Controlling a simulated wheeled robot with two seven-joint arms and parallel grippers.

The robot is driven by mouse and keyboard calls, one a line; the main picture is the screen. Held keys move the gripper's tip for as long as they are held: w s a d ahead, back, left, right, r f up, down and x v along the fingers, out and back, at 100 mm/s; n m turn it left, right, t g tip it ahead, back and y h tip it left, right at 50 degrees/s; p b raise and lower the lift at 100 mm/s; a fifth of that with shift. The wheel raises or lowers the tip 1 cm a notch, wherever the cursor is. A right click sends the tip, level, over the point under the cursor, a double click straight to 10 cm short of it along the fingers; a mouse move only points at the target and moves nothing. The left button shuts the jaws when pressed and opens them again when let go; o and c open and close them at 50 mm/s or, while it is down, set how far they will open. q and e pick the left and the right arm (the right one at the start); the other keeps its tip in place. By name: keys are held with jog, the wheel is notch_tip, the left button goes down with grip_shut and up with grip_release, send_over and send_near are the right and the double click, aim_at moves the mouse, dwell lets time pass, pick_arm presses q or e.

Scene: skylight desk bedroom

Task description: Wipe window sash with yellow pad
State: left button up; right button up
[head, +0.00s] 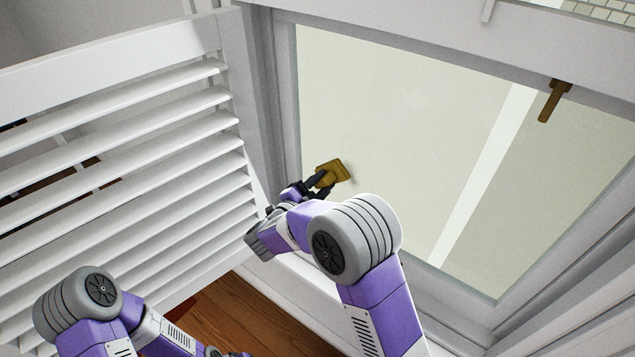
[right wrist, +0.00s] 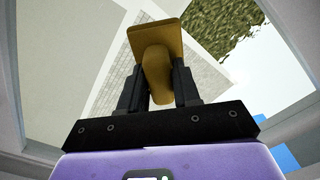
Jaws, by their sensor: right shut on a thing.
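The window sash (head: 286,110) is a light grey frame around a large glass pane (head: 400,130). The yellow pad (head: 333,171) is at the left part of the pane, its flat face towards the glass. Whether it touches the glass I cannot tell. My right gripper (head: 322,181) is shut on the pad's grip. In the right wrist view the pad (right wrist: 157,38) stands out beyond the two black fingers (right wrist: 160,88), with glass behind it. My left arm shows at the lower left, and its gripper is mostly hidden or out of the frame at the bottom.
A white louvred shutter (head: 110,150) stands open left of the window, close to my right forearm. A brown window handle (head: 553,101) sticks out at the upper right of the sash. Another shutter (head: 590,290) is at the lower right. Wooden floor (head: 255,318) shows below.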

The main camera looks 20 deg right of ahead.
aim_at(339, 181)
jog(key=shift+s+d, duration=0.45)
jog(key=shift+s, duration=0.2)
jog(key=shift+s+d, duration=0.4)
jog(key=shift+s, duration=0.2)
jog(key=shift+s+d+b, duration=0.4)
jog(key=shift+s+d, duration=1.05)
jog(key=shift+s, duration=0.05)
jog(key=shift+w+a+p, duration=0.1)
jog(key=shift+w+a, duration=0.7)
jog(key=shift+w, duration=0.25)
jog(key=shift+w+a+p, duration=0.1)
jog(key=shift+w+a, duration=0.75)
jog(key=shift+w, duration=0.2)
jog(key=shift+w+a+p, duration=0.1)
jog(key=shift+w+a, duration=0.7)
jog(key=shift+w, duration=0.25)
jog(key=shift+r+p, duration=0.9)
jog(key=shift+r, duration=0.35)
jog(key=shift+s+d+f, duration=0.1)
jog(key=shift+s+d, duration=0.15)
jog(key=shift+s, duration=0.15)
jog(key=shift+s+d+b, duration=0.3)
jog(key=shift+s+d, duration=0.8)
jog(key=shift+s, duration=0.25)
jog(key=shift+s+d+b, duration=0.3)
jog(key=shift+s+d, duration=0.8)
jog(key=shift+s, duration=0.25)
jog(key=shift+a, duration=0.1)
